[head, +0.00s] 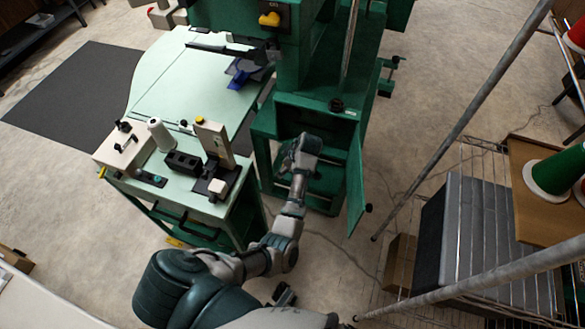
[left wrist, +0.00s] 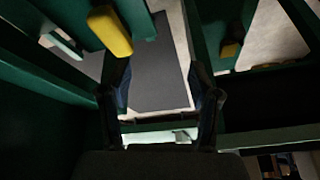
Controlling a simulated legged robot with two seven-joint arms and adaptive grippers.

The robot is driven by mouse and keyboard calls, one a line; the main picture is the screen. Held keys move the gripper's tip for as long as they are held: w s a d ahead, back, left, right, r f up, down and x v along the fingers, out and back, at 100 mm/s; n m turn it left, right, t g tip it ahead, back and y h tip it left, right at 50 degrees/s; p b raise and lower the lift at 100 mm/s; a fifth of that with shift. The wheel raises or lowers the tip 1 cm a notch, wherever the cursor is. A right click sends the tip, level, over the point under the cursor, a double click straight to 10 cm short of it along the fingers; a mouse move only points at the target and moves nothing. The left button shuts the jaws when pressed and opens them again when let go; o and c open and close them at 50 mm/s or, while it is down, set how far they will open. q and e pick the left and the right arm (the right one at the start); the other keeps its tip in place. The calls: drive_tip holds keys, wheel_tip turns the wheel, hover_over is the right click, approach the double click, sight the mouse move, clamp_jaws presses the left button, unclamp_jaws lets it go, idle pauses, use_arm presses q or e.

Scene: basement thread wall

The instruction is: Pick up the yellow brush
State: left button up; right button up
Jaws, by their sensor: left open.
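My left gripper (head: 300,152) reaches into the open green cabinet (head: 290,108) under the machine, and its fingertips are hard to make out in the head view. In the left wrist view its two dark fingers (left wrist: 160,70) stand apart with nothing between them. A yellow block-shaped piece (left wrist: 110,31) shows at upper left there, beyond and left of the left finger. A smaller yellow piece (left wrist: 230,49) lies to the right, beyond the right finger. I cannot tell which, if either, is the yellow brush. My right gripper is not in view.
The cabinet's green door (head: 356,185) stands open right of my arm. A pale green worktable (head: 165,85) with sewing gear is at left. Metal poles, a wire rack and a grey case (head: 475,225) crowd the right. A dark mat (head: 75,100) lies at far left.

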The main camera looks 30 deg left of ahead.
use_arm(q)
drive_tip(key=w+d+r+n, duration=0.4)
drive_tip(key=w+r, duration=0.3)
drive_tip(key=r, duration=0.1)
drive_tip(key=shift+m+g, duration=0.3)
drive_tip(key=x, duration=0.3)
drive_tip(key=b+x, duration=0.1)
drive_tip(key=x, duration=0.3)
drive_tip(key=b+x, duration=0.1)
drive_tip(key=x, duration=0.2)
drive_tip(key=shift+d+f, duration=0.2)
drive_tip(key=shift+f, duration=0.15)
drive_tip(key=shift+a+f, duration=0.25)
drive_tip(key=shift+f, duration=0.3)
drive_tip(key=x, duration=0.1)
drive_tip(key=b+x, duration=0.1)
drive_tip(key=x, duration=0.3)
drive_tip(key=shift+w+d+f+b, duration=0.15)
drive_tip(key=shift+d+f+b, duration=0.15)
drive_tip(key=shift+b, duration=0.1)
drive_tip(key=shift+r, duration=0.1)
drive_tip(key=shift+c, duration=0.2)
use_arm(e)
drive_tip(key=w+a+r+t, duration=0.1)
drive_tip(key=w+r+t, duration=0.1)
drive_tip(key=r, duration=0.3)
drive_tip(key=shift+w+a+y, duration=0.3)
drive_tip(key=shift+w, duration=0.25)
